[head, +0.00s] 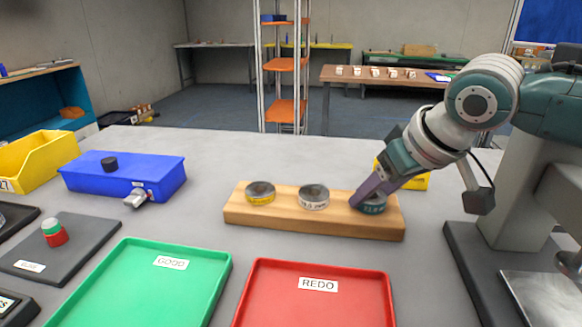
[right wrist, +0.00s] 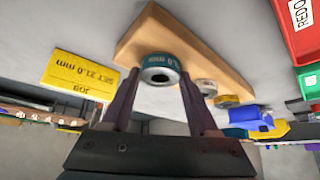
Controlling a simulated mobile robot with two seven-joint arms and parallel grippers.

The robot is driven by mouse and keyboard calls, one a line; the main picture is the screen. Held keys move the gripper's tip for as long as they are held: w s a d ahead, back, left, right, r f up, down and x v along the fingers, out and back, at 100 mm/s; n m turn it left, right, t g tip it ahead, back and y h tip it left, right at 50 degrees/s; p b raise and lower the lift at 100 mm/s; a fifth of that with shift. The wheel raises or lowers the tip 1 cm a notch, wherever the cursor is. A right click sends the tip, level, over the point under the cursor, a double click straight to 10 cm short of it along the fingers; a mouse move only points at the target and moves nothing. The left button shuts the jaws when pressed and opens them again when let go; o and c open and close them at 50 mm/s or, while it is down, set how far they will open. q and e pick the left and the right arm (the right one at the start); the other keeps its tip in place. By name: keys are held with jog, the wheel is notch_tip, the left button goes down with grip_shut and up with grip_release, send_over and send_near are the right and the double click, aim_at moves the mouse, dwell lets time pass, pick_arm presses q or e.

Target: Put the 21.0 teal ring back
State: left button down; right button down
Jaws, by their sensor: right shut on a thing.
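The teal ring (head: 375,208), marked 21.0 mm, is at the right end of the wooden block (head: 290,221). It also shows in the right wrist view (right wrist: 160,66), its label toward the camera. My right gripper (head: 366,196) reaches down from the right and is shut on the teal ring, one finger on each side in the right wrist view (right wrist: 160,92). The ring is at the block's top; I cannot tell if it is fully seated. The block's other rings are a yellow one (head: 260,197) and a white one (head: 313,203). My left gripper is not in view.
A yellow card (right wrist: 80,76) reading "SET 21.0 mm" stands behind the block. Green GOOD (head: 150,290) and red REDO (head: 318,303) trays lie in front. A blue box (head: 125,178) stands left, near a grey plate (head: 85,238) with a red-green part (head: 54,234).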

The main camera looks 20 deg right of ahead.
jog(key=shift+c, duration=0.8)
grip_release()
jog(key=shift+f, duration=0.1)
